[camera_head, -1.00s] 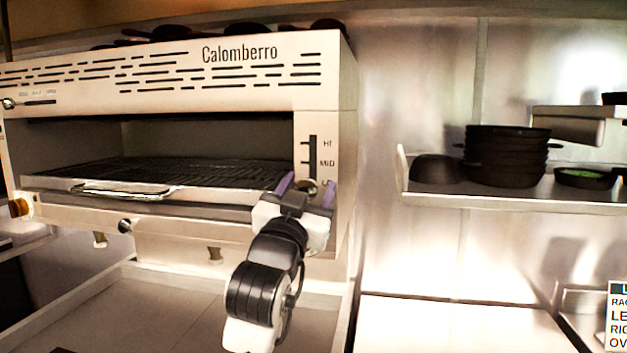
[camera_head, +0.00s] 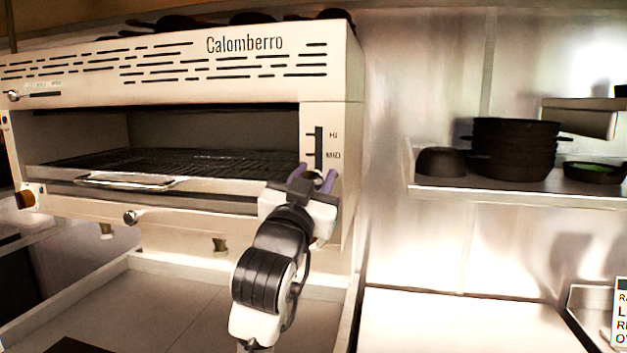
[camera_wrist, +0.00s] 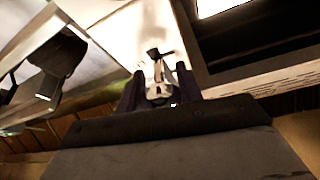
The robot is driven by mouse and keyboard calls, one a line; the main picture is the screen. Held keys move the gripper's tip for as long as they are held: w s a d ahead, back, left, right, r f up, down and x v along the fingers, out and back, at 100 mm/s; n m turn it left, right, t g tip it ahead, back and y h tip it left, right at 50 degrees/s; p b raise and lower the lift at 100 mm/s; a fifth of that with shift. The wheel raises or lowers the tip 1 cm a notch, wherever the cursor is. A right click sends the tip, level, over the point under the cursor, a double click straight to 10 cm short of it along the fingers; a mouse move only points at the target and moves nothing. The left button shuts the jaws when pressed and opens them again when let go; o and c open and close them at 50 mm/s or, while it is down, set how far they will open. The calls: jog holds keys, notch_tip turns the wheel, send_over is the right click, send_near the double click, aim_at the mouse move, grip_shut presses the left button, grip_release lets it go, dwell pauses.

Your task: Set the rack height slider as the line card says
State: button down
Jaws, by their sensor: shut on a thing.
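The white Calomberro oven (camera_head: 230,88) stands at the left. Its rack height slider slot (camera_head: 318,140) is on the right front panel, marked HI at the top and MID below; the lowest mark is hidden behind my gripper. My gripper (camera_head: 314,178), with purple fingers, is shut on the slider knob, below the MID mark. The wrist view shows a pale metal knob (camera_wrist: 158,90) between the dark fingers. The line card (camera_head: 621,315) is at the lower right edge, cut off by the frame; only the first letters of its lines show.
The wire rack (camera_head: 190,160) is inside the oven, with a metal handle at its front. Another knob (camera_head: 132,217) is below it. A right-hand shelf (camera_head: 490,192) holds stacked black pans (camera_head: 515,150). A pale counter (camera_head: 460,315) below is clear.

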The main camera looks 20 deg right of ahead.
aim_at(320, 146)
jog(key=shift+r, duration=1.75)
jog(key=c, duration=1)
grip_release()
jog(key=shift+o, duration=0.2)
jog(key=shift+f, duration=0.1)
jog(key=shift+s+a+f+b, duration=0.3)
jog(key=shift+s+b, duration=0.05)
jog(key=shift+b, duration=0.05)
jog(key=b+v, duration=0.5)
jog(key=v, duration=0.7)
jog(key=shift+s+a, duration=0.2)
jog(key=shift+s, duration=0.1)
